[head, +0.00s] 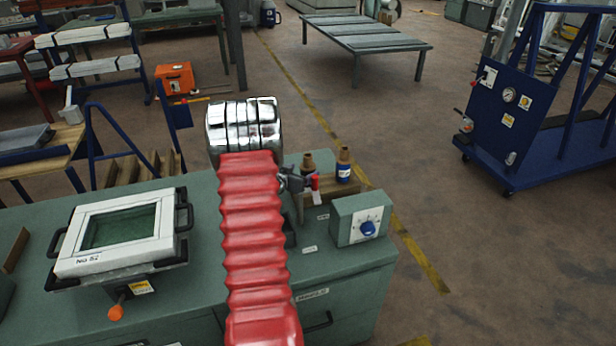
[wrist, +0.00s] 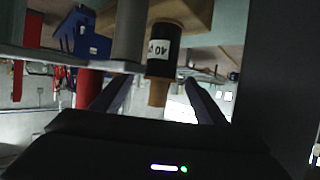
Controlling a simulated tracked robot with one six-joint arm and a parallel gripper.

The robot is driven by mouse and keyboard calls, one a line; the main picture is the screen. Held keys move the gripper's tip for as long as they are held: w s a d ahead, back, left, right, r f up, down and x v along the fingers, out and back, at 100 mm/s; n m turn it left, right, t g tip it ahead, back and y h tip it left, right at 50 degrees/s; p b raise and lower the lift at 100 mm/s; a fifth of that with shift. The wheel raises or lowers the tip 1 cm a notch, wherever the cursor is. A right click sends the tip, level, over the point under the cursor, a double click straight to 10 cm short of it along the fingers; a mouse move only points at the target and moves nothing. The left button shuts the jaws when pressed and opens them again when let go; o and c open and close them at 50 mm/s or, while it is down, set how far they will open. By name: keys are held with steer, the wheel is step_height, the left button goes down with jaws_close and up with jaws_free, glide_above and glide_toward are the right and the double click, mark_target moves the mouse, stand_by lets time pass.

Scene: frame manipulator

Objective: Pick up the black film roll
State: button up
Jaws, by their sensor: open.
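In the wrist view, a black cylinder (wrist: 163,57) with a white label and a brown narrow end stands out between the fingers of my gripper (wrist: 158,98). The fingers are apart, with the brown end reaching into the gap and no clear contact on either side. In the head view, my gripper (head: 293,183) is mostly hidden behind my red sleeved arm.
A grey cylinder (wrist: 130,32) and a red object (wrist: 89,86) are left of the black cylinder. In the head view a small red item (head: 316,186) is close to my gripper. A control box with a blue knob (head: 358,218) and a white-framed box (head: 125,232) stand on the green bench (head: 200,290).

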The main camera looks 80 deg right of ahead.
mark_target(305, 170)
steer(key=shift+x, duration=1.4)
steer(key=shift+c, duration=0.3)
steer(key=c, duration=1.3)
steer(key=shift+r, duration=0.1)
step_height(305, 170, up, 18)
